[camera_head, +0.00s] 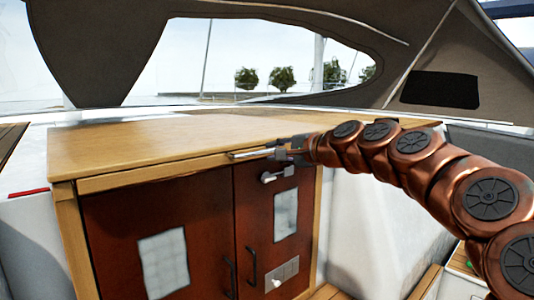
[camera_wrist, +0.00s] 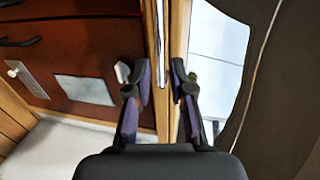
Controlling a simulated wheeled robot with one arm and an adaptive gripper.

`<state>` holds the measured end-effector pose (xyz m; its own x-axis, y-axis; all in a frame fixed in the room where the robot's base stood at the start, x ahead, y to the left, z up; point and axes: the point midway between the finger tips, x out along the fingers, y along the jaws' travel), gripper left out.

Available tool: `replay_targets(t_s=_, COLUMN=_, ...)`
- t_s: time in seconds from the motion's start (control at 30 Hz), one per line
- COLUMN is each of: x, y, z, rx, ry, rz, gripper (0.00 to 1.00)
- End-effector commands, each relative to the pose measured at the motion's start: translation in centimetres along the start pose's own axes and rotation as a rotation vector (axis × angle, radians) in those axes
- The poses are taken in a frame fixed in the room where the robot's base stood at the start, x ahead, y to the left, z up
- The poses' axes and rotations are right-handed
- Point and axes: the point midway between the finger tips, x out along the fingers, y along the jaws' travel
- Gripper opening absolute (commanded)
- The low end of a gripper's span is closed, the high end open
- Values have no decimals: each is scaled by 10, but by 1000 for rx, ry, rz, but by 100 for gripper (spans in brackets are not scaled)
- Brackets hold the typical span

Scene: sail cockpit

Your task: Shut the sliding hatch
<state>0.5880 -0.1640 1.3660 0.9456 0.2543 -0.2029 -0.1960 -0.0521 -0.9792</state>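The sliding hatch (camera_head: 150,140) is a light wooden top over the cabinet-like companionway, and it covers the opening in the head view. A silver bar handle (camera_head: 250,154) runs along its front edge. My gripper (camera_head: 287,152) is at the right end of this bar. In the wrist view my gripper (camera_wrist: 158,78) has its two dark fingers apart, one on each side of the bar (camera_wrist: 161,55) and the wooden edge (camera_wrist: 180,35). I see gaps beside the bar, and contact is not clear.
Below the hatch are two red-brown doors (camera_head: 110,230) with pale panes, dark pull handles and a small latch (camera_head: 278,174). A grey canvas hood (camera_head: 445,50) arches above. White cockpit walls (camera_head: 350,235) and a wooden bench lie at the lower right.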

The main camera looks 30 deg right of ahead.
Motion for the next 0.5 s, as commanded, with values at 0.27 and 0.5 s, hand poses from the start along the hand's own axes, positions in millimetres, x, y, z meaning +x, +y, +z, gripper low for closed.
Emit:
replay_targets(t_s=0.27, x=-50, y=0, z=0, rx=0, ry=1, rz=0, gripper=22)
replay_targets(t_s=0.5, x=-69, y=2, z=1, rx=1, ry=-3, rz=4, gripper=22)
